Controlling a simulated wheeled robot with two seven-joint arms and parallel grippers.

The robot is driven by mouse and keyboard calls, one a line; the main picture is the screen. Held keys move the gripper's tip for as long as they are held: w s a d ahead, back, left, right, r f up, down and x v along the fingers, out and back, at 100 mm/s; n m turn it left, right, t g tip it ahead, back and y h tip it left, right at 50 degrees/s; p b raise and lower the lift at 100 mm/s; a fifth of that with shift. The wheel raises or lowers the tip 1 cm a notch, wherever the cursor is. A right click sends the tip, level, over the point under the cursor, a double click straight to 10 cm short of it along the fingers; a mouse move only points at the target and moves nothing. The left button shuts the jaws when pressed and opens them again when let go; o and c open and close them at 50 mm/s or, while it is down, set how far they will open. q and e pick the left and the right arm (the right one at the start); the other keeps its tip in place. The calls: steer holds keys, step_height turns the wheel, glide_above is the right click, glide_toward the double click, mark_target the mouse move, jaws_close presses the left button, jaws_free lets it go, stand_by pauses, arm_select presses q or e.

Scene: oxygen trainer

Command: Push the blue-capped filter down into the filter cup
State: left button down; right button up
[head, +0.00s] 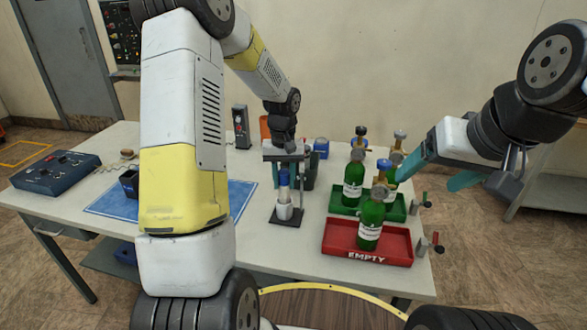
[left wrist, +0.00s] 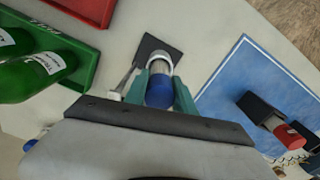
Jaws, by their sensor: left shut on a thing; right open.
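The blue-capped filter (head: 284,180) stands upright above the filter cup (head: 284,211), a pale cylinder on a dark square base (head: 288,222). My left gripper (head: 283,171) comes down from above and is shut on the filter. In the left wrist view the blue cap (left wrist: 159,93) sits between the two teal fingers, with the pale cup (left wrist: 160,63) beyond it. The fingers partly hide the join, so I cannot tell how deep the filter sits. My right gripper (head: 438,166) is open and empty, raised at the right beyond the table edge.
A blue mat (head: 245,194) lies left of the cup, and a control box (head: 55,171) is at far left. Bare table lies in front of the cup base.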

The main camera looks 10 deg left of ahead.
arm_select(q)
steer(key=shift+f, duration=0.9)
steer(key=c, duration=0.9)
jaws_free()
steer(key=shift+c, duration=0.2)
step_height(320, 180, up, 8)
steer(key=shift+f, duration=0.1)
steer(key=shift+s, duration=0.1)
steer(key=s+r+m+t, duration=0.1)
steer(key=s+r+t, duration=0.2)
steer(key=s+r, duration=0.75)
steer(key=s+d+r+m+t+h, duration=0.1)
steer(key=s+r, duration=0.2)
steer(key=s, duration=0.3)
steer(key=s+d+r+m+t+h, duration=0.1)
steer(key=s+r+t, duration=0.1)
steer(key=s, duration=0.5)
steer(key=shift+s+r, duration=0.15)
steer(key=shift+r, duration=0.25)
